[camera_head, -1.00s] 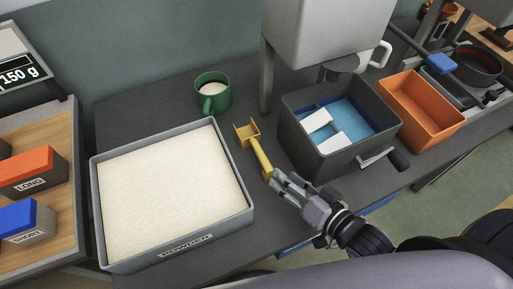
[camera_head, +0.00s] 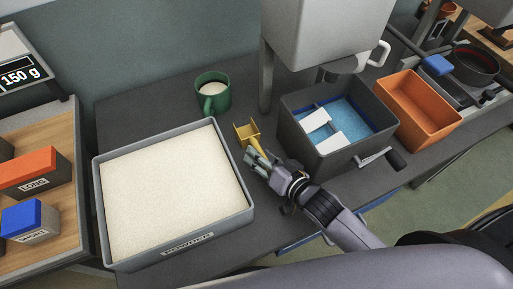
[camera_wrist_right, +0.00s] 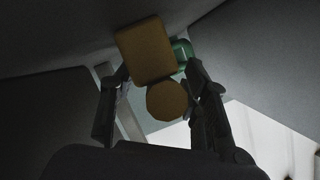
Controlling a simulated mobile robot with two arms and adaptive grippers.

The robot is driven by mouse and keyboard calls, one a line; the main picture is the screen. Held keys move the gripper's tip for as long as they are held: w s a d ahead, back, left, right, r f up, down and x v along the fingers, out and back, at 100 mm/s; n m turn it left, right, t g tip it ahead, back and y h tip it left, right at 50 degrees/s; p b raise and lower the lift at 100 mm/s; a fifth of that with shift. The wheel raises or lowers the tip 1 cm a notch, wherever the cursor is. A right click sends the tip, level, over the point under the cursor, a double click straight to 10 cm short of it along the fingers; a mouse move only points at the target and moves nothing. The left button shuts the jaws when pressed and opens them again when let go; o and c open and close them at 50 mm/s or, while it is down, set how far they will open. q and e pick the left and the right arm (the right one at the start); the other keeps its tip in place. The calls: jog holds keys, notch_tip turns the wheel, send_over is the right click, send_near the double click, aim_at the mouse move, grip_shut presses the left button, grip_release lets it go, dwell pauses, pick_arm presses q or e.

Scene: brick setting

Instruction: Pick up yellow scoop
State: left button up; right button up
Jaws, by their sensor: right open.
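The yellow scoop (camera_head: 245,131) lies on the dark counter between the powder tray and the dark bin. Its square head points away from me, and most of its handle is hidden behind my right gripper (camera_head: 252,160). In the right wrist view the scoop's square part (camera_wrist_right: 146,50) and the round end of its handle (camera_wrist_right: 167,100) show between the two fingers (camera_wrist_right: 160,105). The fingers stand apart on either side of the handle, so the gripper is open around it. My left gripper is not in view.
The grey powder tray (camera_head: 98,190) is close on the left. A green mug (camera_head: 212,97) stands behind the scoop. The dark bin (camera_head: 330,160) with white pieces and an orange bin (camera_head: 425,110) are at right. A crank handle (camera_head: 385,158) sticks out in front of the dark bin.

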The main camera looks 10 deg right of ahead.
jog(key=shift+c, duration=0.2)
grip_shut()
dwell(0.3)
